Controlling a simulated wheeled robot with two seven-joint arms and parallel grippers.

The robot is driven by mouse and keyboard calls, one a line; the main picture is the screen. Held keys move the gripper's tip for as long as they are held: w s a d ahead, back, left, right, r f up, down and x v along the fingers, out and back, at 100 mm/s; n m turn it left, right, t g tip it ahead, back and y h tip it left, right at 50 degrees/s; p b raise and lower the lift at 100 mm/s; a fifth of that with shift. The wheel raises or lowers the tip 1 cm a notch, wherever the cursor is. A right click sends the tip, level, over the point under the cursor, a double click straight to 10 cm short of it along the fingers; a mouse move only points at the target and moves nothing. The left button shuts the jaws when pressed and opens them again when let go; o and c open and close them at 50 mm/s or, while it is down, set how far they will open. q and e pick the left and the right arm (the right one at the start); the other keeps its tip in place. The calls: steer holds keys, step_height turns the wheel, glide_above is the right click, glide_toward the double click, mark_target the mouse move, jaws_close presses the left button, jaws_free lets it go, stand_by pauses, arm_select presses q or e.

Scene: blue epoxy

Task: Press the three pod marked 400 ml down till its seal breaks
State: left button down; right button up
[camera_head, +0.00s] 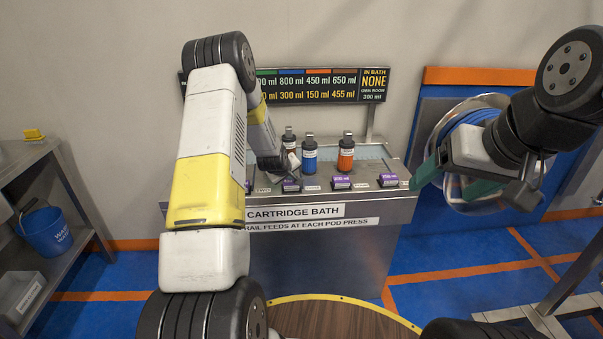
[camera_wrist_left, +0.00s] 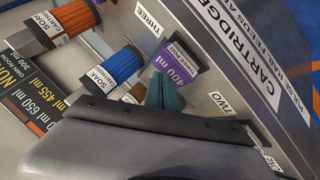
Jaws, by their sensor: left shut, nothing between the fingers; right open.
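A purple pod marked 400 ml (camera_wrist_left: 178,62) sits on the steel cartridge bath, between the THREE and TWO labels in the left wrist view. My right gripper (camera_head: 453,182) is open and empty, right of the bath.
More purple pods (camera_head: 340,183) line the front of the bath (camera_head: 320,245). Behind them stand a blue cartridge (camera_head: 309,160), an orange cartridge (camera_head: 346,155) and a brown one (camera_head: 289,140). A volume board (camera_head: 320,85) hangs behind. A round wooden top (camera_head: 335,320) is in front.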

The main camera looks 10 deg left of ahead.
mark_target(291, 183)
arm_select(q)
steer(key=shift+f, duration=0.75)
stand_by(0.6)
stand_by(0.3)
steer(key=shift+r, duration=1.15)
steer(key=shift+r, duration=2.45)
steer(key=shift+r, duration=0.1)
